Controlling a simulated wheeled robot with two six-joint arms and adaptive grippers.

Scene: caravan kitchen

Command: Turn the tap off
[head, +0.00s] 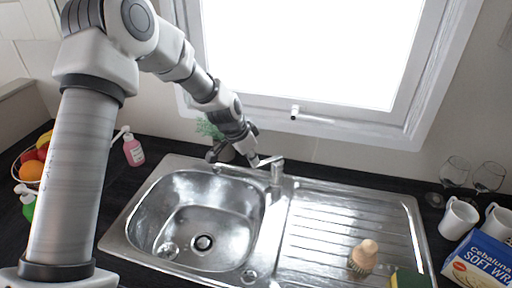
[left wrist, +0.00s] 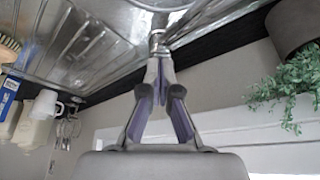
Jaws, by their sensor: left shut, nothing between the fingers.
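The chrome tap (head: 276,174) stands on the back rim of the steel sink (head: 152,192), right of the basin. Its spout reaches left over the basin. My left gripper (head: 257,162) is shut and empty, close beside the top of the tap. In the left wrist view the closed fingertips (left wrist: 158,62) sit right at the tap (left wrist: 157,40); I cannot tell if they touch it. The lever is hard to make out behind the fingers. I see no clear water stream. My right gripper is not in view.
A brush (head: 364,256) and a sponge (head: 408,279) lie on the drainer at right. Mugs (head: 458,219), glasses and a blue box (head: 482,262) stand further right. A potted plant (head: 209,129) is behind the sink. A pink soap bottle (head: 133,151) and fruit basket stand left.

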